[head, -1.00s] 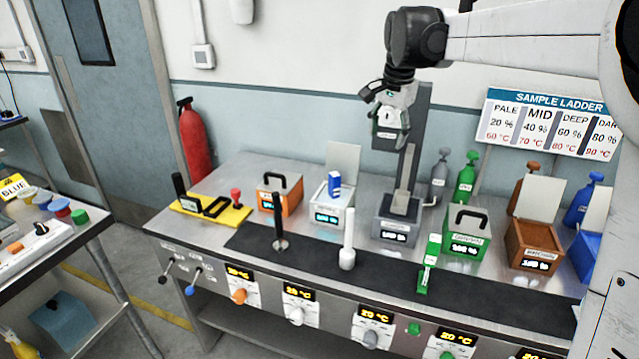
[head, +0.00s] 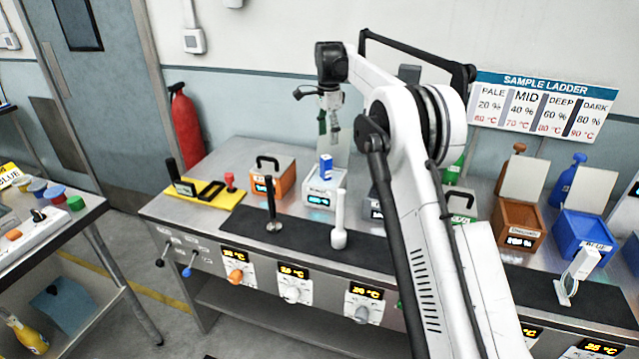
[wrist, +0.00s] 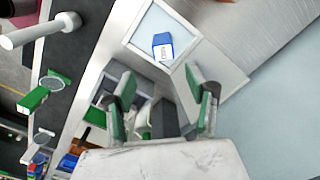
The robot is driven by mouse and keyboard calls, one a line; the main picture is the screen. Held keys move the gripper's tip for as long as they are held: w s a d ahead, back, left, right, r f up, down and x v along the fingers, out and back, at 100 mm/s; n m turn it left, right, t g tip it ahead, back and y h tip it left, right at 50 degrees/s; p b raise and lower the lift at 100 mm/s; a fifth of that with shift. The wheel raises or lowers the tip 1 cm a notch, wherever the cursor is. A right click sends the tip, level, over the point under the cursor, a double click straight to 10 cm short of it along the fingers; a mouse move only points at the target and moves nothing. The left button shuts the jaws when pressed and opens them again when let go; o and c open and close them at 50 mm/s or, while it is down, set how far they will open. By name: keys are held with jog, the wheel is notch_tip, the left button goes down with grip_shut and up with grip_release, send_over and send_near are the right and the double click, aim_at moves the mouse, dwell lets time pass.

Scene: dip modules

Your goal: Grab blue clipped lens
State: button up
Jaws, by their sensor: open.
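A small blue and white block, which looks like the blue clipped lens (head: 325,168), stands upright on the white box (head: 319,198) in the head view. In the wrist view the blue block (wrist: 162,47) sits on the pale top of the white box (wrist: 190,45), ahead of my fingers and near the top edge. My gripper (head: 331,128) hangs above the block in the head view, apart from it. In the wrist view my gripper (wrist: 163,88) has its green-padded fingers spread with nothing between them. No clip detail can be made out on the block.
An orange box (head: 273,184) stands left of the white box, and a brown box (head: 518,225) and blue box (head: 585,238) stand right. A white upright tool (head: 340,215) and a dark one (head: 272,212) stand on the black mat in front. My arm hides part of the bench.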

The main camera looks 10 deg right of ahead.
aim_at(327, 157)
jog(key=shift+w+a+f, duration=0.1)
jog(key=shift+f, duration=0.55)
notch_tip(327, 157, down, 8)
jog(key=shift+r, duration=0.15)
jog(key=shift+w+a+f+p, duration=0.15)
jog(key=shift+f+p, duration=0.5)
jog(key=shift+f, duration=1.95)
jog(key=shift+c, duration=0.5)
grip_shut()
jog(key=shift+r, duration=0.1)
